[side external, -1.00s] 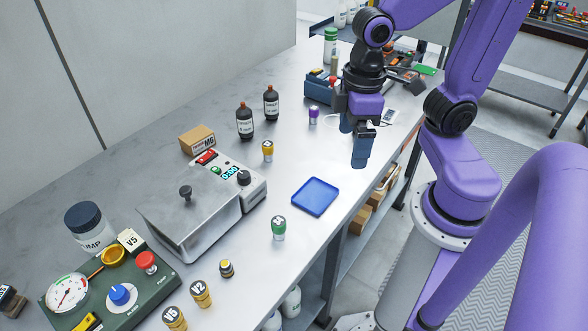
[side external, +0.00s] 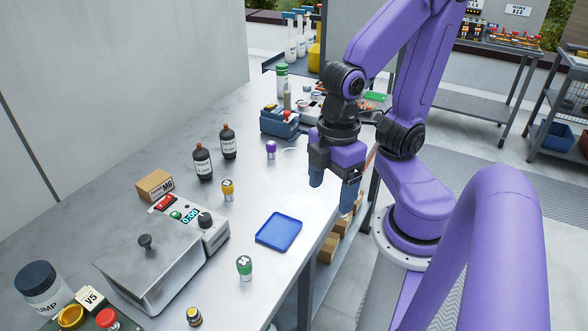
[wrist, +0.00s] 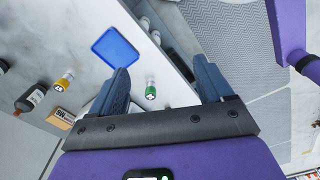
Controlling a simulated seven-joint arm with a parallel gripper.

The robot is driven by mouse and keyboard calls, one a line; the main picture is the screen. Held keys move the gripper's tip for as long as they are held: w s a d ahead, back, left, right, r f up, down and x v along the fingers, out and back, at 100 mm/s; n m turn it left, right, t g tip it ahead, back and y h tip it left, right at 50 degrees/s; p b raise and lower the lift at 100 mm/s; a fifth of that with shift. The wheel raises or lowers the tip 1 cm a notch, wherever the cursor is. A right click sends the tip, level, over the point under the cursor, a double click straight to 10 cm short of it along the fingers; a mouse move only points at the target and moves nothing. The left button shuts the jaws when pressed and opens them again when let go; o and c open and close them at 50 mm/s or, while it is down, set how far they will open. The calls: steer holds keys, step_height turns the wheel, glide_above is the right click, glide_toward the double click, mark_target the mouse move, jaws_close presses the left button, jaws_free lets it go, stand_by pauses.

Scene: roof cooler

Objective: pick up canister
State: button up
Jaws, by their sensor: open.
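Several small capped canisters stand on the grey bench; I cannot tell which one the task means. A green-topped canister (side external: 244,267) stands in front of the blue tray; it also shows in the wrist view (wrist: 151,88), between the fingers in the picture. A yellow-topped canister (side external: 227,190) stands beside the metal device, also in the wrist view (wrist: 66,78). A purple-topped canister (side external: 271,149) stands farther back. A dark and yellow canister (side external: 194,316) is at the bottom edge. My gripper (side external: 333,188) is open and empty, above the bench's right edge, behind and right of the tray.
The empty blue tray (side external: 279,231) lies near the bench edge. The metal device (side external: 151,264), a cardboard box (side external: 154,186) and two dark bottles (side external: 203,162) stand left. Bench around the tray is clear.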

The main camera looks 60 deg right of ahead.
steer(key=w+d+f+n+g+h, duration=0.1)
steer(key=w+d+f+h, duration=0.3)
steer(key=w+d+h, duration=0.2)
steer(key=w+d+f+n+g+h, duration=0.1)
steer(key=w+d+f+h, duration=0.4)
steer(key=d, duration=0.3)
steer(key=w+d+f+g+h, duration=0.2)
steer(key=w+d+f+h, duration=0.3)
steer(key=w+d+h, duration=0.1)
steer(key=shift+w+d+f+n+h, duration=0.1)
steer(key=shift+w+d+n+h, duration=0.3)
steer(key=shift+w+d, duration=0.45)
steer(key=shift+d+f, duration=0.2)
steer(key=shift+d, duration=0.2)
steer(key=x, duration=1.1)
steer(key=shift+s+d+r, duration=0.1)
steer(key=shift+s+d, duration=0.05)
steer(key=shift+d, duration=0.05)
steer(key=shift+c, duration=0.3)
steer(key=c, duration=1.2)
